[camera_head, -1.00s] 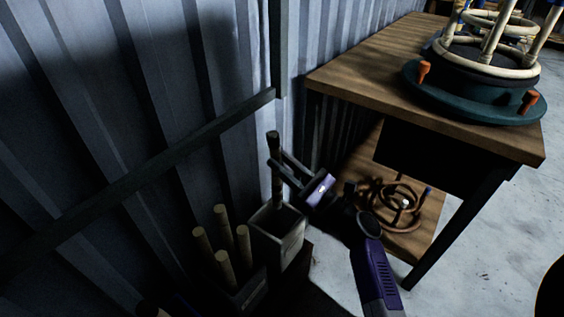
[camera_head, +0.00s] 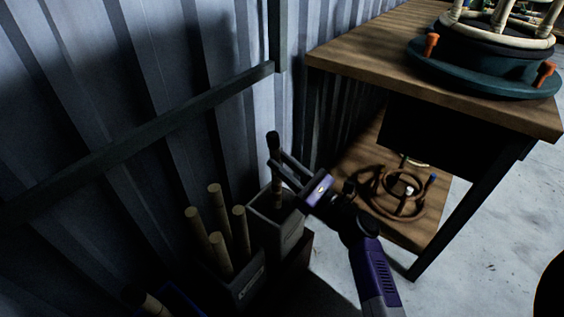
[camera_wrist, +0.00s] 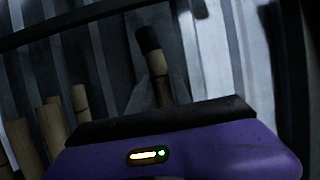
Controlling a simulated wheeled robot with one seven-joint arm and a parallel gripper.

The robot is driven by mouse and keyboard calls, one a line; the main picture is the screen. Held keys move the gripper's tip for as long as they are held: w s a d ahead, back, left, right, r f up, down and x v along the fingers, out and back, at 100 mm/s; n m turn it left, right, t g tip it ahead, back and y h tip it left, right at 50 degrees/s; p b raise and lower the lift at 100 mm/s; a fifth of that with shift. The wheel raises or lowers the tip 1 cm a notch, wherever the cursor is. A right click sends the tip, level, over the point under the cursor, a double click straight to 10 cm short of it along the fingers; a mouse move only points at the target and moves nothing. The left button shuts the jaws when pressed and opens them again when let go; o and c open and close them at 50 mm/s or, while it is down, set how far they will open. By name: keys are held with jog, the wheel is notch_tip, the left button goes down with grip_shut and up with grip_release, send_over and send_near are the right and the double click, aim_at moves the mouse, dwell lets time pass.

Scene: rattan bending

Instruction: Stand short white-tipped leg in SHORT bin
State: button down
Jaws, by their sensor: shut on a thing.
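My gripper (camera_head: 282,168) is shut on a short leg (camera_head: 274,150) with a dark upper end, held nearly upright. In the wrist view the leg (camera_wrist: 158,75) leans slightly, with its dark end up. I see no white tip; its lower end is hidden inside or behind the rim of a grey open bin (camera_head: 276,232). I cannot tell whether it touches the bin floor. The bin's label cannot be read.
Beside it on the left, a dark bin (camera_head: 244,290) holds several pale poles (camera_head: 216,245). A corrugated wall (camera_head: 160,80) stands close behind. A wooden bench (camera_head: 400,55) with a lower shelf (camera_head: 420,225) holding coiled rattan (camera_head: 392,195) stands to the right.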

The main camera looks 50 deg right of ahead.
aim_at(280, 187)
jog(key=shift+f+b, duration=3.45)
jog(key=shift+f, duration=1.05)
jog(key=c, duration=1.1)
grip_release()
jog(key=p+v, duration=0.2)
jog(key=v, duration=0.6)
